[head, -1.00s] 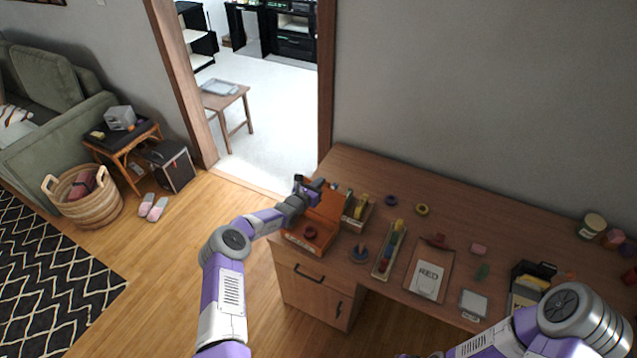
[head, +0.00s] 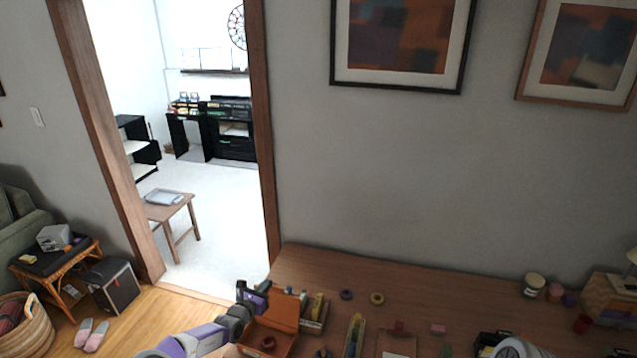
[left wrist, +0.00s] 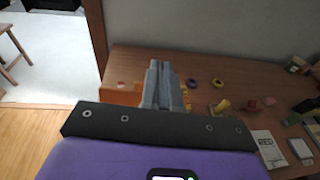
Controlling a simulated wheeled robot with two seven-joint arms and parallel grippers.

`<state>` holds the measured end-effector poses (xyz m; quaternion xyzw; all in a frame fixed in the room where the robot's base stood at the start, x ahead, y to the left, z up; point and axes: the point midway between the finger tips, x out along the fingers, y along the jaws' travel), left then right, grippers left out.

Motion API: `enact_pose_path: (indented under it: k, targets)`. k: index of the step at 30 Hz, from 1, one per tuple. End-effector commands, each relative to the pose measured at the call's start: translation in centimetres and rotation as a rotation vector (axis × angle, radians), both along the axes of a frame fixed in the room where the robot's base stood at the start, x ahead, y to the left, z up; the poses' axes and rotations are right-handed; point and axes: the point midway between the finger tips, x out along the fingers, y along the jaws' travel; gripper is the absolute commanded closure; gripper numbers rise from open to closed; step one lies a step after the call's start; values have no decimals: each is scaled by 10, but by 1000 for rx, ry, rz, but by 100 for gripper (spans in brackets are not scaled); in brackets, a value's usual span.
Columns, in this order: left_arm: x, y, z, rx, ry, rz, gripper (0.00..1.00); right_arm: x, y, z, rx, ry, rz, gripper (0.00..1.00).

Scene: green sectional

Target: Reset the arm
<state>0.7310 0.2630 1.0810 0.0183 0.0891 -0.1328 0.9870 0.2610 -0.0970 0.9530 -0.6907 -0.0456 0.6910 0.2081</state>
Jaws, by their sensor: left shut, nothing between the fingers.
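My left arm comes in from the lower left of the head view. Its gripper (head: 264,287) is over the left end of the wooden desk (head: 440,291), by the open orange box (head: 279,318). In the left wrist view the fingers of my left gripper (left wrist: 161,82) are together with nothing between them, above the desk. A rounded piece of my right arm shows at the bottom right of the head view; my right gripper is out of view.
The desk holds a purple ring (head: 346,295), a yellow ring (head: 377,298), a pink block (head: 438,329) and a jar (head: 534,284). Framed pictures hang on the wall. A doorway opens at the left, with a small table (head: 164,213) beyond. A black box (head: 112,285) stands on the floor.

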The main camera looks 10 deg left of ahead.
Motion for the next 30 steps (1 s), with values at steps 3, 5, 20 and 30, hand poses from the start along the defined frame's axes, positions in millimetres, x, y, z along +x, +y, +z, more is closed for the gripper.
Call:
enact_pose_path:
  k: [3, 5, 20, 30]
  targets:
    - [-14, -35, -26, 72, 39, -112, 100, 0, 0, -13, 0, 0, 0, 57]
    - [-29, -62, -47, 140, 71, -207, 100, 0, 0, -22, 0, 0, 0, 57]
    - [-290, -185, -263, 1025, 196, -1257, 100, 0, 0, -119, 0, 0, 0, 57]
    - [-430, -165, -323, 1516, -154, -1780, 100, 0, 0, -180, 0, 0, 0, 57]
